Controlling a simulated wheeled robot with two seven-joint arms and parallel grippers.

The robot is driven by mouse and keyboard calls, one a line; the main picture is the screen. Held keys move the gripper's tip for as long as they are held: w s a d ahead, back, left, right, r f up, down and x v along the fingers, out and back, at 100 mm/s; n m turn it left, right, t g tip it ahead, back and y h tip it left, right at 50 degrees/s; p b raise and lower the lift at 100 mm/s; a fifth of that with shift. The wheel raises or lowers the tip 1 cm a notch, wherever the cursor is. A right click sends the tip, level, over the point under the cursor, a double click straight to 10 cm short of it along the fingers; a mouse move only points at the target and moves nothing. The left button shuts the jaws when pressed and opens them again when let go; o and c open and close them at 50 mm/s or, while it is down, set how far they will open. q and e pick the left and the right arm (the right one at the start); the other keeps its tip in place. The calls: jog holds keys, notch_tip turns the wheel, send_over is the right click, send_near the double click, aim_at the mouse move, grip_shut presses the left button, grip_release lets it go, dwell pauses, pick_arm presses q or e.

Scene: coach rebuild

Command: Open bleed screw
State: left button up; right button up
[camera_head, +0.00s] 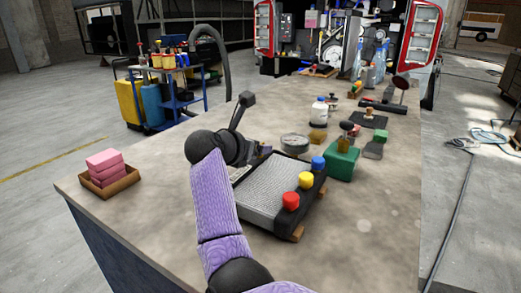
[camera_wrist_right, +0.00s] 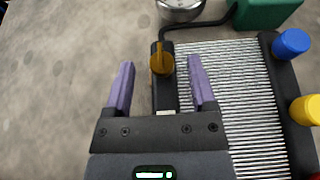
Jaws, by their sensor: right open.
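A radiator lies on the workbench, with a pale finned core (camera_head: 272,188) and black side tanks; its core also shows in the right wrist view (camera_wrist_right: 235,100). The brass-coloured bleed screw (camera_wrist_right: 161,60) sits on the black tank at the core's left edge. My right gripper (camera_wrist_right: 160,66) is open, with its two purple fingers apart, one on each side of the screw in the picture. In the head view my right wrist and gripper (camera_head: 250,152) cover that side of the radiator, hiding the screw. My left gripper is not in view.
Blue (camera_head: 318,163), yellow (camera_head: 306,180) and red (camera_head: 290,201) caps line the radiator's right tank. A round gauge (camera_head: 295,142) and a green block (camera_head: 342,163) stand behind. Pink blocks (camera_head: 105,165) sit in a tray at left. The bench's front right is clear.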

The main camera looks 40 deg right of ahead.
jog(key=shift+b+x, duration=0.3)
jog(key=shift+x, duration=0.9)
jog(key=shift+d, duration=0.25)
